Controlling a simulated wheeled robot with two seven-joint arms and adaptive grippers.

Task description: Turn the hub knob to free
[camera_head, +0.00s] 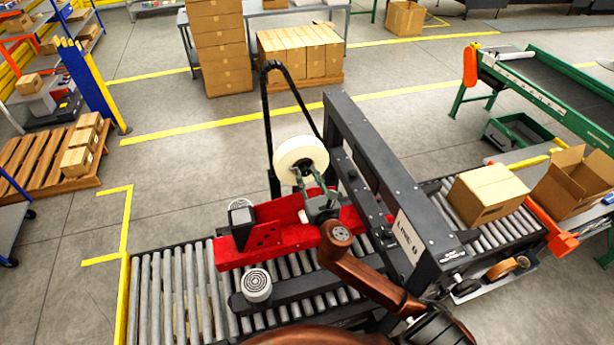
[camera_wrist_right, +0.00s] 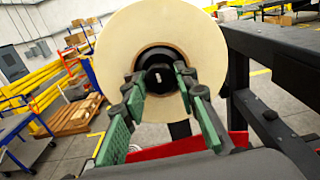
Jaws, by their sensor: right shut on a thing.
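The cream tape roll (camera_head: 297,150) stands upright above the red machine head (camera_head: 275,228) on the roller conveyor. In the right wrist view the roll (camera_wrist_right: 205,40) faces me, with the dark hub knob (camera_wrist_right: 160,76) in its centre. My right gripper (camera_head: 303,172) reaches the hub from the front. In the right wrist view its two green-padded fingers (camera_wrist_right: 160,84) stand on either side of the knob and are shut on it. In the head view the gripper hides most of the knob. I cannot read the knob's setting. My left gripper is not in view.
A dark frame (camera_head: 375,155) marked LINE stands close to the right of the roll. A black bar loop (camera_head: 266,110) rises behind it. A closed carton (camera_head: 488,192) sits on the conveyor at right.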

